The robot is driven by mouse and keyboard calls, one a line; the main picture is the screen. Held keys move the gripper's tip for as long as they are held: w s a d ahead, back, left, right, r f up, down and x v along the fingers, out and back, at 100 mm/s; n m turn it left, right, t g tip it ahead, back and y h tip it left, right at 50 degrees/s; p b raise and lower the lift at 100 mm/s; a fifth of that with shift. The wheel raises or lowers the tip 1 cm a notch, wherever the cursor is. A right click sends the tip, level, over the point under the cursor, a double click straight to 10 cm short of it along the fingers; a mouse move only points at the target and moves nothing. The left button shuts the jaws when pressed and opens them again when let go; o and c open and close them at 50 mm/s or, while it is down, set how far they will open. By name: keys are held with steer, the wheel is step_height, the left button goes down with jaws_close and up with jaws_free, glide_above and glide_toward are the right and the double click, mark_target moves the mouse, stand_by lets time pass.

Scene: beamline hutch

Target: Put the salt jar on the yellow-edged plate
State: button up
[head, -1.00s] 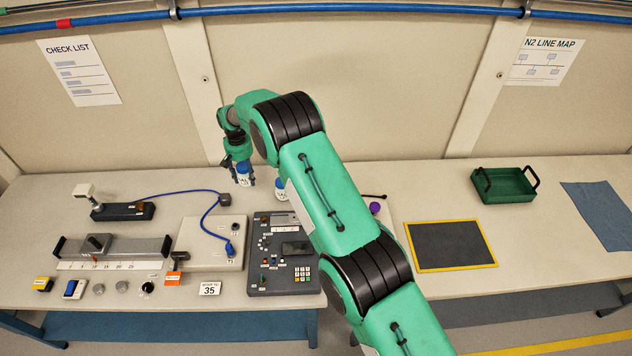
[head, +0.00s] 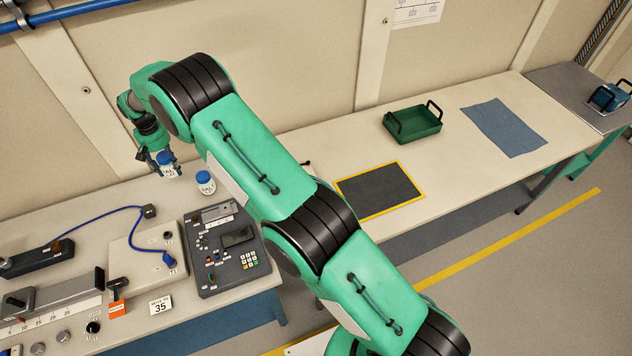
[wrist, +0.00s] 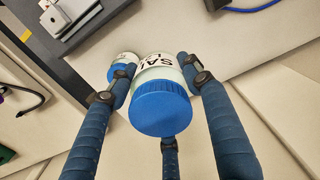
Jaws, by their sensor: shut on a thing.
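My gripper (head: 160,158) is shut on a white jar with a blue lid (head: 167,164), over the back of the bench. In the wrist view the fingers close around this jar (wrist: 160,98); its label begins "SAL", the rest is cut off. It looks raised above the bench. A second blue-lidded white jar (head: 205,183) stands on the bench just right of it, and shows smaller behind a finger in the wrist view (wrist: 122,66). The yellow-edged plate (head: 380,190) is dark, flat and empty, further right beyond my arm.
A control panel (head: 225,248) and a box with a blue cable (head: 148,256) stand in front of the jars. My arm hides part of the bench.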

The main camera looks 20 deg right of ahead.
steer(key=s+d+r+m, duration=0.2)
steer(key=d+m, duration=0.3)
steer(key=d, duration=2.1)
steer(key=s+d+m, duration=0.2)
steer(key=s+d, duration=0.3)
steer(key=d, duration=0.5)
steer(key=s+d+m, duration=0.2)
steer(key=s+d, duration=0.4)
steer(key=d, duration=0.5)
steer(key=s+d+f+m, duration=0.1)
steer(key=s+d+m, duration=0.2)
steer(key=s+d, duration=0.55)
steer(key=s+d+m, duration=0.2)
steer(key=s+d, duration=0.2)
steer(key=s, duration=1)
steer(key=s+d+f+m, duration=0.1)
steer(key=s+d+m, duration=0.2)
steer(key=s+d, duration=0.55)
steer(key=shift+s+a+f, duration=0.3)
steer(key=shift+a+f, duration=0.1)
steer(key=shift+f, duration=1.15)
steer(key=shift+s+a+f, duration=0.35)
steer(key=shift+a+f, duration=0.1)
steer(key=shift+f, duration=1.1)
steer(key=shift+s+a+f, duration=0.3)
steer(key=shift+a+f, duration=0.1)
steer(key=shift+f, duration=1.15)
steer(key=shift+w, duration=0.1)
glide_above(384, 196)
steer(key=shift+f, duration=0.75)
